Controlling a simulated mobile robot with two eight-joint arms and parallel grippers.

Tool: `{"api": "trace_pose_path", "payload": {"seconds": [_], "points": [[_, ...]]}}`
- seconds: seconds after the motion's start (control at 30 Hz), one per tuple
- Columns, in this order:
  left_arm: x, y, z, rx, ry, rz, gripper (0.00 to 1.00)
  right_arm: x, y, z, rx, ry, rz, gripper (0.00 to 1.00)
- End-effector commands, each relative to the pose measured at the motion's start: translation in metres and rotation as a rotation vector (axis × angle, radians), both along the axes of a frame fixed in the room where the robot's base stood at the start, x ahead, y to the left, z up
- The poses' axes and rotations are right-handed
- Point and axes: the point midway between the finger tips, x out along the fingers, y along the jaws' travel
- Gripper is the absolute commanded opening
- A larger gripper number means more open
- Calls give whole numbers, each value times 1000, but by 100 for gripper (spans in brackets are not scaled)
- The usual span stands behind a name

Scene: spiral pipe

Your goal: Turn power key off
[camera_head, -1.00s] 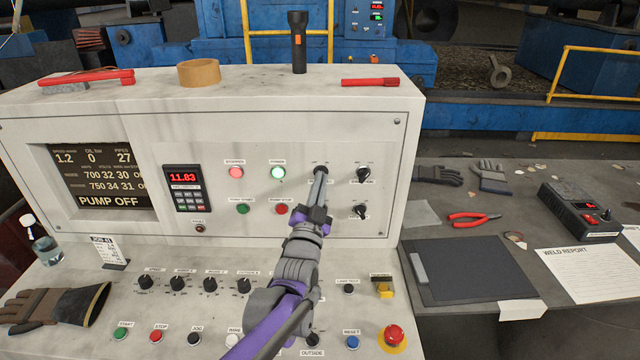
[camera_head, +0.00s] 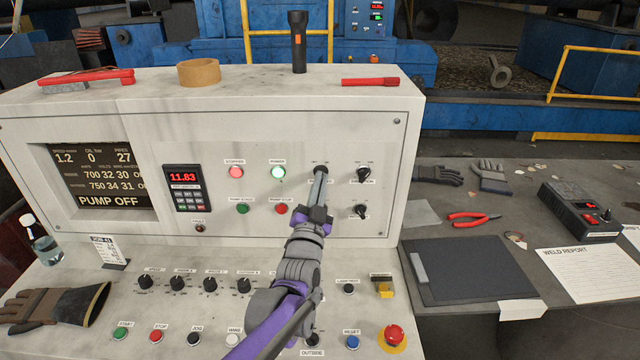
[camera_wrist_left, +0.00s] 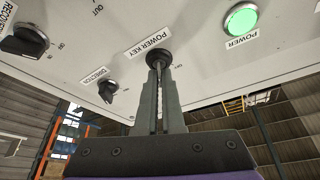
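The power key (camera_wrist_left: 158,58) is a dark round switch below its POWER KEY label in the left wrist view, on the upright face of the pale console. My left gripper (camera_wrist_left: 159,75) reaches it with its grey fingers close together, a thin silvery part between them. In the head view the left gripper (camera_head: 320,175) covers most of the key, so its turn angle is hidden. The green POWER light (camera_head: 278,172) beside it is lit, and it also glows in the left wrist view (camera_wrist_left: 241,18). My right gripper is out of view.
Two black selector knobs, the upper one (camera_head: 363,174) and the lower one (camera_head: 360,211), sit just right of the key. A lit red light (camera_head: 236,172) and pump buttons are to the left. A red emergency button (camera_head: 393,335) is on the lower desk.

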Motion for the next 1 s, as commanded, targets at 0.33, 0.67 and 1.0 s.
{"api": "trace_pose_path", "payload": {"seconds": [0.33, 0.67, 1.0], "points": [[0, -2, -1, -243, 0, -2, 0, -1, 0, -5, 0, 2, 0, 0], [0, -3, -1, -557, 1, -1, 0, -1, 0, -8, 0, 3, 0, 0], [0, -4, 0, -832, 1, -1, 0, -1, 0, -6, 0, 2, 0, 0]]}}
